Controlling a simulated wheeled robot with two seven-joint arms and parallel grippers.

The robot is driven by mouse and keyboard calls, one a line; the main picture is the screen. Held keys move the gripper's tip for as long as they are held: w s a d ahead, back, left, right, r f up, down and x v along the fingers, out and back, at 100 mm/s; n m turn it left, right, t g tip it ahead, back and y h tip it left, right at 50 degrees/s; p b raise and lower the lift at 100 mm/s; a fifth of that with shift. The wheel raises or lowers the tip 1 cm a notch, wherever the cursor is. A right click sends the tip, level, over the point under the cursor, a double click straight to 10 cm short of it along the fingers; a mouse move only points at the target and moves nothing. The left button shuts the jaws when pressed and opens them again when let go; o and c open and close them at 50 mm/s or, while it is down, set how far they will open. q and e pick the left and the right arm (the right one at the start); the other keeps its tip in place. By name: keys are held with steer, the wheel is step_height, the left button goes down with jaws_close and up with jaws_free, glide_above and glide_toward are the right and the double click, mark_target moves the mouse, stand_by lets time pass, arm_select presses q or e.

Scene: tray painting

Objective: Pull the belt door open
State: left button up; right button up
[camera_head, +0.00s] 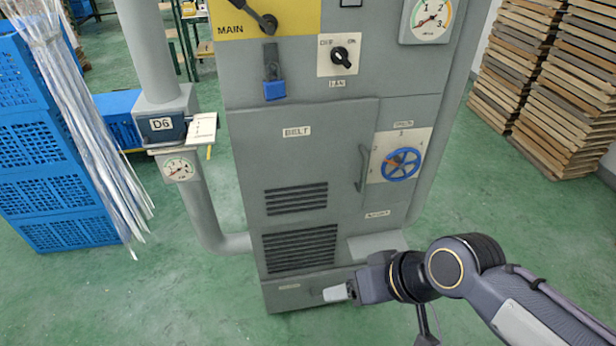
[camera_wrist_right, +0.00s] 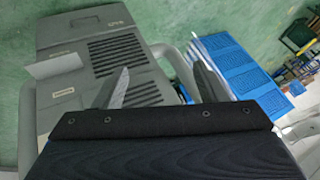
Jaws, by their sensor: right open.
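The belt door (camera_head: 290,165) is the grey cabinet panel with the "BELT" label and two sets of dark vent slots; it looks shut. Its upright bar handle (camera_head: 362,168) is at the door's right edge, left of the blue wheel. The door also shows turned in the right wrist view (camera_wrist_right: 85,35). My right gripper (camera_head: 338,293) is low in front of the cabinet's bottom panel, below the door and handle. In the right wrist view its two fingers (camera_wrist_right: 163,88) are spread apart with nothing between them. My left gripper is out of view.
A blue valve wheel (camera_head: 401,164) is right of the handle, with a grey ledge (camera_head: 376,245) sticking out below. A grey pipe (camera_head: 205,215) runs along the cabinet's left. Blue crates (camera_head: 55,190) stand at left, stacked boards (camera_head: 570,90) at right.

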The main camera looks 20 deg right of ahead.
steer(key=w+d+f+t+h+b, duration=0.1)
steer(key=w+d, duration=0.1)
steer(key=w+d+f+m+h+b, duration=0.1)
steer(key=w+d+b, duration=0.1)
steer(key=w+d, duration=0.1)
steer(key=w+d+f+t+h+b, duration=0.1)
steer(key=w+d+b, duration=0.1)
steer(key=w+d, duration=0.1)
steer(key=shift+w+f+m+t, duration=0.1)
steer(key=shift+w+m+t, duration=0.05)
steer(key=shift+m+t, duration=0.15)
steer(key=c, duration=0.7)
steer(key=n+t+h+b, duration=0.1)
steer(key=n+t+b, duration=0.2)
steer(key=t+b, duration=0.85)
glide_toward(365, 170)
steer(key=w+r+g+b, duration=0.1)
steer(key=w+g, duration=0.1)
steer(key=w, duration=0.8)
steer(key=shift+w+r, duration=0.3)
steer(key=shift+w, duration=0.05)
steer(key=shift+c, duration=0.4)
jaws_close()
